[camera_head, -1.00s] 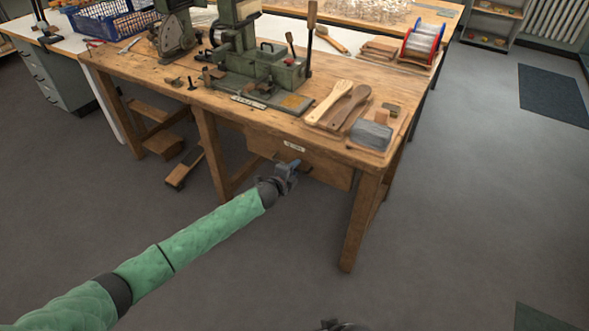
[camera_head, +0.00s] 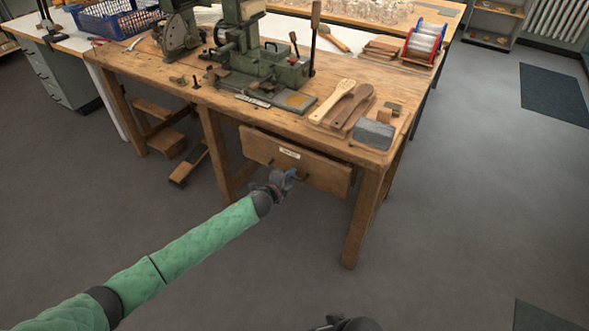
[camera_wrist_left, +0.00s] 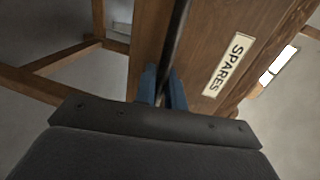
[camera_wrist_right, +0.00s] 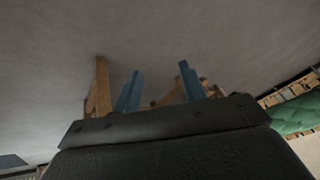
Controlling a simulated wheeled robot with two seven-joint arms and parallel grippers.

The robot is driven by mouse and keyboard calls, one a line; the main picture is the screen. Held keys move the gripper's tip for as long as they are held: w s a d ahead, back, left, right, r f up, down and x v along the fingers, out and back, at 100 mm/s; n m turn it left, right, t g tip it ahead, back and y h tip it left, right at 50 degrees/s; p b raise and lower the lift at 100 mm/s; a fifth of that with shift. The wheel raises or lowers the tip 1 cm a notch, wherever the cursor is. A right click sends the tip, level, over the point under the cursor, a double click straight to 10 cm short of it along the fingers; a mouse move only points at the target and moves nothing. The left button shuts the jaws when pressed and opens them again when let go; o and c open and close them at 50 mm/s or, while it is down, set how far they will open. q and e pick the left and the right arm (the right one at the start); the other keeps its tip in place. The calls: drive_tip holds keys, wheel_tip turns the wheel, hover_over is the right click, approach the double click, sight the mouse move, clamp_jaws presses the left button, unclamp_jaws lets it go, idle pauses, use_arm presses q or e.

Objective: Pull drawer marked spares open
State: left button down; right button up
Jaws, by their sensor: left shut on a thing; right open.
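The wooden drawer (camera_head: 325,172) sits under the front of the workbench, its front standing a little out from the bench. It bears a pale label (camera_head: 290,153), which reads SPARES in the left wrist view (camera_wrist_left: 229,64). My left gripper (camera_head: 287,176) is at the drawer's front, below the label. In the left wrist view its blue fingers (camera_wrist_left: 165,88) are shut on the dark bar handle (camera_wrist_left: 176,40). My right gripper (camera_wrist_right: 157,88) is open and empty in the right wrist view, over the grey floor. The drawer's inside cannot be seen.
The wooden workbench (camera_head: 215,97) carries a green machine (camera_head: 265,70), wooden brush bodies (camera_head: 345,103) and a grey block (camera_head: 373,134) near its right end. A bench leg (camera_head: 361,220) stands right of the drawer. The floor (camera_head: 270,270) in front is clear.

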use_arm(q)
drive_tip(key=f+p+v, duration=0.1)
drive_tip(key=f+v, duration=0.2)
drive_tip(key=v, duration=1.1)
drive_tip(key=s+f+p+v, duration=0.1)
drive_tip(key=f+v, duration=0.2)
drive_tip(key=v, duration=1.1)
drive_tip(key=shift+s+a+p, duration=0.2)
drive_tip(key=shift+a+p, duration=0.1)
drive_tip(key=shift+a, duration=0.15)
use_arm(e)
drive_tip(key=shift+g+h, duration=0.5)
drive_tip(key=shift+g, duration=0.1)
drive_tip(key=shift+s+d+r, duration=0.35)
drive_tip(key=shift+d+r, duration=0.25)
drive_tip(key=shift+r, duration=0.05)
drive_tip(key=shift+s+d+r, duration=0.35)
drive_tip(key=shift+d+r, duration=0.2)
drive_tip(key=shift+r, duration=0.05)
drive_tip(key=shift+s+d+r, duration=0.35)
drive_tip(key=shift+d+r, duration=0.25)
drive_tip(key=shift+r, duration=0.15)
use_arm(q)
drive_tip(key=c, duration=1.6)
unclamp_jaws()
use_arm(e)
drive_tip(key=shift+w, duration=0.1)
